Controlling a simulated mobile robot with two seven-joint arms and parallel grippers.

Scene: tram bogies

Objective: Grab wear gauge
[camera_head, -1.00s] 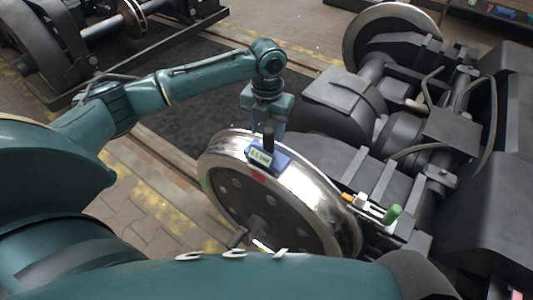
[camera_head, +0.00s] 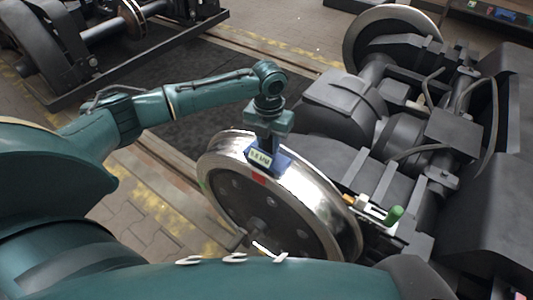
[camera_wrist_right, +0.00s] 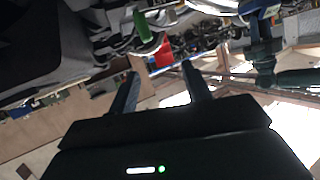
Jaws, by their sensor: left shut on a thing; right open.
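The wear gauge (camera_head: 262,159) is a blue block with a pale display. It sits on the top of the shiny wheel rim (camera_head: 310,185), just above a red mark. My left gripper (camera_head: 268,144) points down from above and is shut on the gauge; its fingers hide the gauge's dark upright handle. In the right wrist view my right gripper (camera_wrist_right: 160,85) is open, with nothing between its fingers. It is not made out in the head view.
The bogie frame (camera_head: 350,95) with hoses and axle fills the right side. A green-tipped part (camera_head: 394,215) stands right of the wheel. Another bogie (camera_head: 65,45) is at the upper left.

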